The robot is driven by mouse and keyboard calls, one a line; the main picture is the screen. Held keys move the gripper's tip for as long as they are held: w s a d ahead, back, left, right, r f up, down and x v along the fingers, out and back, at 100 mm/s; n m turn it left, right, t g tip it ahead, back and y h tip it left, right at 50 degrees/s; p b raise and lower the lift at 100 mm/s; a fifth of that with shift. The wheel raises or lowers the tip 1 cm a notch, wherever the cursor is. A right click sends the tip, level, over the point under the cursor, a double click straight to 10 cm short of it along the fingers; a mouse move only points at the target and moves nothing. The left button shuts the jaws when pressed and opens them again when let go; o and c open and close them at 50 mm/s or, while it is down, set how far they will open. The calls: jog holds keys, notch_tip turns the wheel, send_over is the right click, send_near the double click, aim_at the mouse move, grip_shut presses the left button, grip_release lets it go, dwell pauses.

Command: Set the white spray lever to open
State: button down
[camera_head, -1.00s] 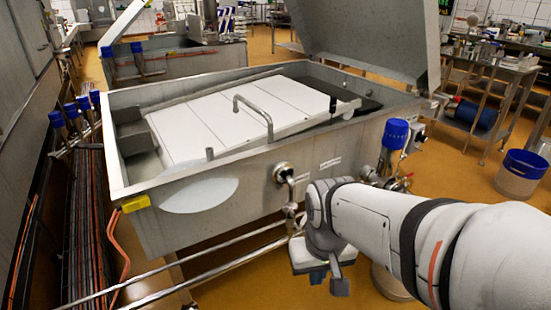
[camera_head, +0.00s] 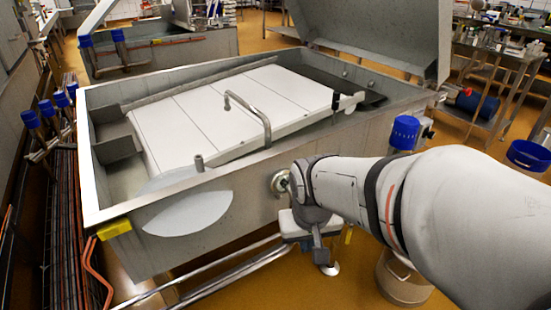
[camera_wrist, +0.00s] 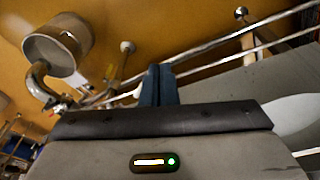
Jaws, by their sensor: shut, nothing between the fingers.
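I cannot make out a white spray lever in either view. My gripper (camera_head: 322,250) hangs low in front of the steel vat (camera_head: 150,247), below the round fitting (camera_head: 280,182) on its front wall. In the wrist view, my gripper's dark fingers (camera_wrist: 158,85) are closed together with nothing between them. They point toward steel rails and the floor, apart from the bucket and its pipe. My arm hides part of the vat's front wall and the piping there.
A metal bucket (camera_head: 403,280) stands on the floor below my arm; the bucket (camera_wrist: 57,45) also shows in the wrist view, beside a curved pipe (camera_wrist: 40,85). Steel rails (camera_head: 225,275) run low along the vat. A blue-capped part (camera_head: 404,132) stands at the vat's right.

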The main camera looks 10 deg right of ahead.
jog(key=w+d+f+m+t, duration=0.35)
jog(key=w+d+f, duration=0.35)
jog(key=w+d, duration=0.25)
jog(key=w+d+f+m+t, duration=0.35)
jog(key=w+d+f, duration=0.35)
jog(key=w+d, duration=0.3)
notch_tip(320, 180, down, 9)
jog(key=d+m+t+y, duration=0.2)
jog(key=m+t+y, duration=0.1)
jog(key=m+y, duration=0.15)
jog(key=s+f+m+t+y+p, duration=0.1)
jog(key=s+f+m+t+y, duration=0.3)
jog(key=s+m, duration=0.3)
jog(key=w+a+r+b, duration=0.2)
jog(key=w+a, duration=0.5)
jog(key=w, duration=0.1)
jog(key=shift+w+a+r+t+h, duration=0.15)
jog(key=shift+a+r+t+h, duration=0.15)
jog(key=shift+t+h, duration=0.1)
